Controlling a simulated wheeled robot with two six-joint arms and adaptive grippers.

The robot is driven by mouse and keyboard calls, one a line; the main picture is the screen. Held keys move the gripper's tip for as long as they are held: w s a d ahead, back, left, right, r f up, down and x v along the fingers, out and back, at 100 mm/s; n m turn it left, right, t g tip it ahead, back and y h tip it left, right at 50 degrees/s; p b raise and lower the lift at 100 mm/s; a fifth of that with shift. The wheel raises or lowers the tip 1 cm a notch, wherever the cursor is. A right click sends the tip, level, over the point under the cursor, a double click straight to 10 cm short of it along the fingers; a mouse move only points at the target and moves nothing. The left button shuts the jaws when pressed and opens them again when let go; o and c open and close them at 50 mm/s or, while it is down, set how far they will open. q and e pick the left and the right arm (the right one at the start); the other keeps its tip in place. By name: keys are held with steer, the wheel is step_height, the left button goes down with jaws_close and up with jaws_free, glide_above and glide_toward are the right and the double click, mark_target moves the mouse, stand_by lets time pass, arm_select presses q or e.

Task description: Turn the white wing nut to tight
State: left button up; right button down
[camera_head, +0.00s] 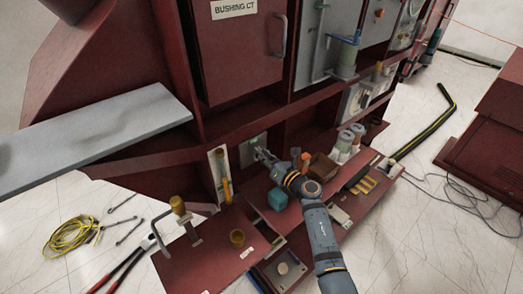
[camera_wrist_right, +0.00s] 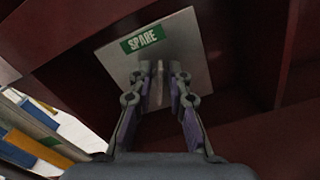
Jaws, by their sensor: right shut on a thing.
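My right gripper (camera_head: 260,152) reaches to a pale grey plate (camera_head: 246,153) low on the dark red cabinet. In the right wrist view, the gripper (camera_wrist_right: 160,75) has its two fingers on either side of a thin pale upright piece, which looks like a wing of the white wing nut (camera_wrist_right: 160,92). The gripper is shut on it. The fingers hide most of the nut, so its turn angle cannot be told. The plate (camera_wrist_right: 190,45) behind it bears a green SPARE label (camera_wrist_right: 145,39). My left gripper is not in view.
Dark red cabinet walls (camera_wrist_right: 245,45) surround the plate. A grey board (camera_head: 90,130) juts out at the left.

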steer(key=shift+m+p, duration=0.4)
steer(key=shift+m, duration=0.4)
steer(key=shift+f, duration=0.1)
steer(key=c, duration=1.5)
jaws_free()
steer(key=v, duration=1.2)
